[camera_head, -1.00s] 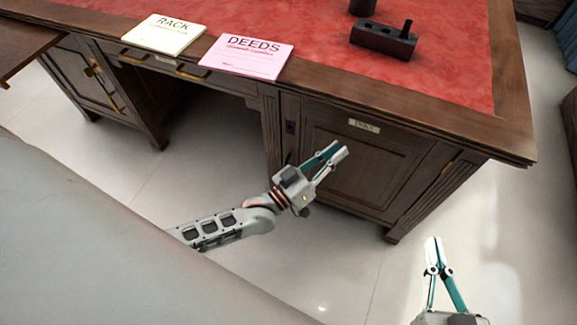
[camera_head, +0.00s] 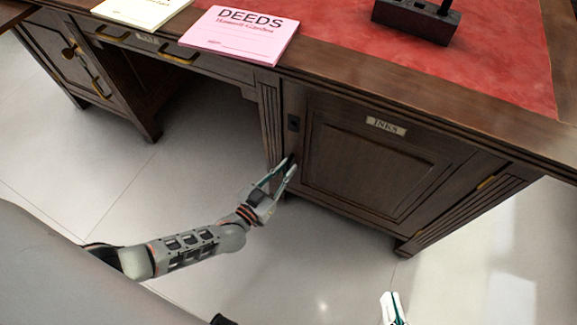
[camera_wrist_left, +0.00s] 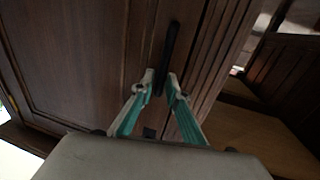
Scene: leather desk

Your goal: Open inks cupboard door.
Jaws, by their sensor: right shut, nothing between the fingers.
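The inks cupboard door (camera_head: 368,165) is the dark panelled door at the desk's right end, with a small INKS label (camera_head: 386,126). It looks closed. My left gripper (camera_head: 283,167) is in front of the door's left edge, low down. In the left wrist view, a dark upright handle (camera_wrist_left: 171,45) stands on the door edge, just ahead of and between the fingertips of the left gripper (camera_wrist_left: 161,80). Its fingers are apart; I cannot tell whether they touch the handle. My right gripper (camera_head: 393,308) is shut and empty at the bottom edge, away from the desk.
A pink DEEDS pad (camera_head: 240,34) and a cream pad (camera_head: 140,10) lie on the red-topped desk (camera_head: 345,50). A dark block (camera_head: 417,18) stands at the back. Open knee space is left of the cupboard. The floor (camera_head: 330,255) in front is clear.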

